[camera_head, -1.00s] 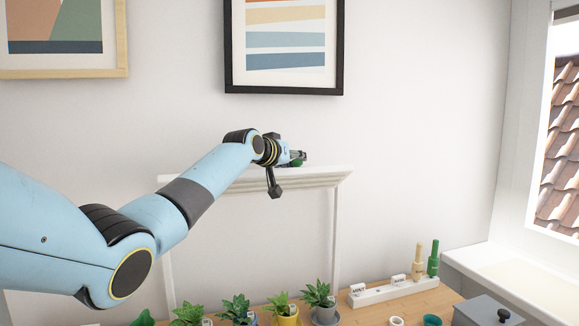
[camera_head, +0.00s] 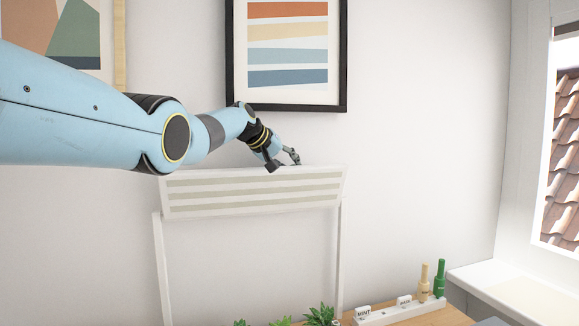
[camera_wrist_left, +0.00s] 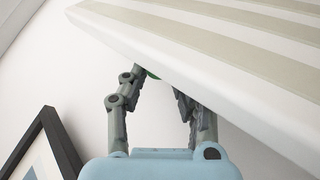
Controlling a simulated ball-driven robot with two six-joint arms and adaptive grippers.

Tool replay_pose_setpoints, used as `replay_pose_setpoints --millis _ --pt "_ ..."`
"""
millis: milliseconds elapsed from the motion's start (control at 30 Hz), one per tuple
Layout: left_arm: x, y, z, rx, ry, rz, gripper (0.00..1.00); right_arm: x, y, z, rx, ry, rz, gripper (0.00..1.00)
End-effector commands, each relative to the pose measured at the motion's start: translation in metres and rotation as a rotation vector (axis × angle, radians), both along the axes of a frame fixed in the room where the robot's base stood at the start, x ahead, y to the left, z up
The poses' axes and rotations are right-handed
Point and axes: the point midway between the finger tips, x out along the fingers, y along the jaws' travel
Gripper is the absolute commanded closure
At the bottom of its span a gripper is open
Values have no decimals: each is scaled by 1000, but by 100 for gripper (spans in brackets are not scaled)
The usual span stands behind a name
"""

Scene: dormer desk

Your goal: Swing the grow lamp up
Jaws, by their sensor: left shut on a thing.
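The grow lamp (camera_head: 250,194) is a white panel with pale beige strips on a white frame against the wall. Its striped face is tilted toward me in the head view. In the left wrist view the striped lamp face (camera_wrist_left: 240,45) fills the upper right. My left gripper (camera_head: 296,160) is at the lamp's upper edge, right of its middle. In the left wrist view my left gripper (camera_wrist_left: 165,85) is shut on a green part, mostly hidden behind the lamp panel. My right gripper is not in view.
A black-framed striped picture (camera_head: 288,110) hangs just above the lamp. Potted plants (camera_head: 320,315) stand below the frame. A window (camera_head: 562,150) is far right.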

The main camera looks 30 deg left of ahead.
Motion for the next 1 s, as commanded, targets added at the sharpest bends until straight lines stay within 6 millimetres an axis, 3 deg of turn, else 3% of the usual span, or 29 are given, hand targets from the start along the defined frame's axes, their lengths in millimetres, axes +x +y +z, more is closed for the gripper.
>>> replay_pose_setpoints --millis 433,467,600,1000 --pt "-1 3 -1 0 5 5 100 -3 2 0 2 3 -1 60" --pt "-1 3 -1 1 5 4 68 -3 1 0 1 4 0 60" --pt "-1 3 -1 0 5 4 50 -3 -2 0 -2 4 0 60" --pt "-3 3 1 -3 3 2 50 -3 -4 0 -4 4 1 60"
